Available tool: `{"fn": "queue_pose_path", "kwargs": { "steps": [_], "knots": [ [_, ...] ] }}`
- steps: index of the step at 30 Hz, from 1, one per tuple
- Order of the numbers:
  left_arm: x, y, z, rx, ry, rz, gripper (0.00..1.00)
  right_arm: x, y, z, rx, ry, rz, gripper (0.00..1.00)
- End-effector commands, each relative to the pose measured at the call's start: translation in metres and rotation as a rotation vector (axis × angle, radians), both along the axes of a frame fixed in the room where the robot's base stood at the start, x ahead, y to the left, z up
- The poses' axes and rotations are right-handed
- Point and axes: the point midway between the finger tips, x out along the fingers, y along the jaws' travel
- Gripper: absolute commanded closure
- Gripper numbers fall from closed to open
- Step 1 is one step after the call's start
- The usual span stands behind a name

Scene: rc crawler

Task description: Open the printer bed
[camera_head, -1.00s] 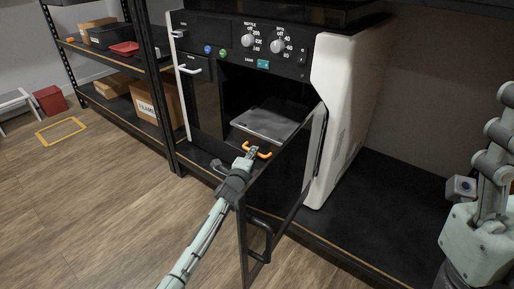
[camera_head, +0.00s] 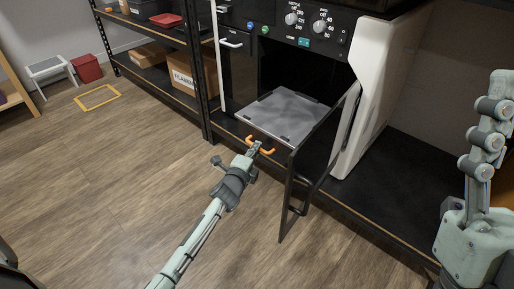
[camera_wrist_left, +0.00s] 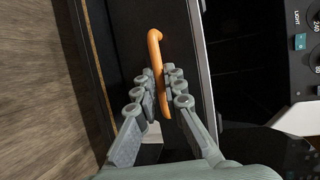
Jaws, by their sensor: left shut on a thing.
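The printer bed (camera_head: 285,114) is a flat grey plate that extends out of the front of the printer (camera_head: 383,70). It has an orange handle (camera_head: 268,151) at its front edge. My left gripper (camera_head: 256,147) is shut on this handle. In the left wrist view the fingers (camera_wrist_left: 160,88) sit on either side of the orange bar (camera_wrist_left: 156,47), which shows above and between them. The printer's dark door (camera_head: 305,178) stands swung open to the right of the bed. The back of the bed lies in the shadowed chamber.
The printer stands on a black low shelf (camera_head: 385,207) with a wood-coloured edge. The open door juts over the floor close to my left gripper. A shelf rack at left holds a cardboard box (camera_head: 181,72) and a red tray (camera_head: 165,20).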

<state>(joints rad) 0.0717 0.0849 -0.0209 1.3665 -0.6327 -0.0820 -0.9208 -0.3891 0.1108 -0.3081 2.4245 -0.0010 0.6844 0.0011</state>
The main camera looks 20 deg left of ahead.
Motion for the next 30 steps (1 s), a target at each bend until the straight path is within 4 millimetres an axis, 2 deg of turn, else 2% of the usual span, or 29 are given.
{"fn": "queue_pose_path", "kwargs": {
  "steps": [6,7,12,22,26,30],
  "knots": [
    [0.0,-0.001,0.0,0.0,-0.001,-0.002,1.0,0.0,0.0,0.0,0.0,0.0,0.0,0.44],
    [0.0,-0.001,0.0,0.0,-0.001,-0.002,0.87,0.0,0.0,0.0,0.0,0.0,0.0,0.44],
    [0.0,-0.001,0.0,0.0,-0.001,-0.001,0.69,0.0,0.0,0.0,0.0,0.0,0.0,0.44],
    [-0.004,0.0,0.0,0.001,0.0,0.0,0.69,-0.001,0.0,0.001,0.0,-0.005,-0.001,0.44],
    [-0.022,-0.001,0.003,0.002,0.002,0.0,0.69,-0.001,0.0,0.001,0.0,-0.004,-0.001,0.44],
    [-0.051,-0.003,0.008,0.001,0.002,-0.001,0.69,-0.001,0.0,0.001,0.0,-0.003,-0.001,0.44]
  ]
}}
